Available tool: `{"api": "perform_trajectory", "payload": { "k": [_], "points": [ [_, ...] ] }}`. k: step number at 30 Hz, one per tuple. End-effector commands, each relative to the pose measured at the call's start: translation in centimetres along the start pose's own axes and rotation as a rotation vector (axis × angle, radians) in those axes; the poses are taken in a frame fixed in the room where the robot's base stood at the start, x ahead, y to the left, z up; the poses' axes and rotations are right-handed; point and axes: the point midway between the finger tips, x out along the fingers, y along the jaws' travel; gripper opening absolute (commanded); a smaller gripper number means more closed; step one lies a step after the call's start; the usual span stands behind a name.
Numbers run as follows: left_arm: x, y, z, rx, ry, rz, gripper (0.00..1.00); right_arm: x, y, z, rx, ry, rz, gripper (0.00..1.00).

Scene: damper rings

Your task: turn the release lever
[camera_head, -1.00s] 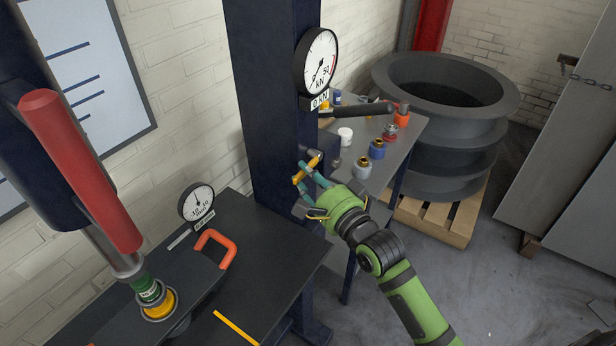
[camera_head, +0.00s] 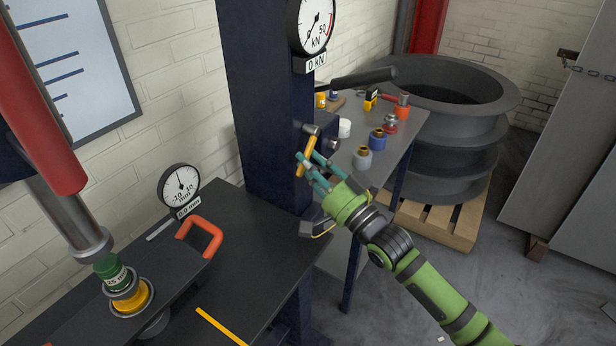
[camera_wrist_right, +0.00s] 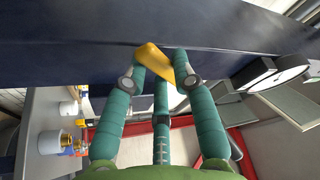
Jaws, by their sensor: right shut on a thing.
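The release lever (camera_head: 309,145) is a short yellow bar on a grey pivot at the side of the dark blue press column (camera_head: 262,100). It stands steeply, its lower end leaning a little left. My right gripper (camera_head: 309,167), with teal fingers on a green arm, is closed around the lever's lower part. In the right wrist view the yellow lever (camera_wrist_right: 153,60) lies between the fingertips (camera_wrist_right: 158,74), against the dark column. Part of it is hidden by the fingers. My left gripper is not in view.
The force gauge (camera_head: 313,25) reads about 0 kN. A black pump handle (camera_head: 355,79) sticks out above the lever. A side table (camera_head: 405,130) with several small fittings stands behind my gripper. The press bed holds an orange handle (camera_head: 203,232), a dial gauge (camera_head: 180,187) and a yellow ring (camera_head: 133,300).

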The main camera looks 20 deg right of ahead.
Motion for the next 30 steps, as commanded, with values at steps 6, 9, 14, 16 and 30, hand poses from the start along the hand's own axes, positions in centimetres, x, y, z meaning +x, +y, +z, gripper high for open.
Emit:
{"api": "perform_trajectory", "payload": {
  "k": [6, 9, 14, 16, 30],
  "points": [
    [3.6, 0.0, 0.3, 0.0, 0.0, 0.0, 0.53, -0.1, 1.8, 0.2, -0.197, -0.001, -0.08, 0.0],
    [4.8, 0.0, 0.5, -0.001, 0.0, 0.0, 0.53, 0.0, 2.4, -0.1, -0.284, -0.002, -0.115, 0.0],
    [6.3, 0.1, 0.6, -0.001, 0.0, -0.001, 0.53, 0.2, 3.0, -0.5, -0.414, -0.002, -0.169, 0.0],
    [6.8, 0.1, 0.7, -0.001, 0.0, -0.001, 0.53, 0.3, 3.3, -0.7, -0.463, -0.001, -0.19, 0.0],
    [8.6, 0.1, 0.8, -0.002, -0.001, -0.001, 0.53, 0.7, 3.9, -1.5, -0.67, -0.001, -0.276, 0.0]
  ]
}}
